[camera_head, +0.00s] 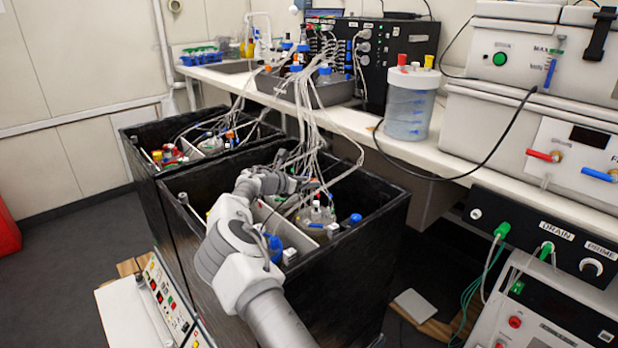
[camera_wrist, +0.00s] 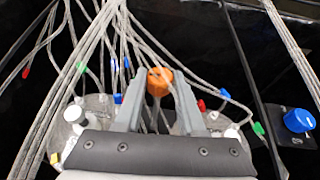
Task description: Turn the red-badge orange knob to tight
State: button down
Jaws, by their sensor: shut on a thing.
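The orange knob (camera_wrist: 160,80) shows in the wrist view, between the tips of my gripper (camera_wrist: 160,88). My gripper's two fingers close on it from both sides. A small red tag (camera_wrist: 201,105) sits just right of the right finger; I cannot tell whether it is the knob's badge. In the head view my arm reaches into the nearer black box (camera_head: 365,250), and my gripper and the orange knob are hard to make out there among the tubes.
Many grey tubes (camera_wrist: 95,40) run down around my gripper. A blue knob (camera_wrist: 298,120) is at the right in the wrist view. Vessel lids with coloured clips lie on both sides of the fingers. A second black box (camera_head: 128,150) stands behind, and a white bench (camera_head: 440,160) runs along the right.

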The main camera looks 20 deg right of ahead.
jog(key=shift+m+g+p, duration=0.4)
jog(key=shift+g+p, duration=0.05)
jog(key=shift+g, duration=0.15)
jog(key=c, duration=0.5)
grip_release()
jog(key=shift+w, duration=0.1)
jog(key=shift+a, duration=0.1)
jog(key=p+v, duration=0.4)
jog(key=v, duration=1.3)
jog(key=shift+a+f, duration=0.25)
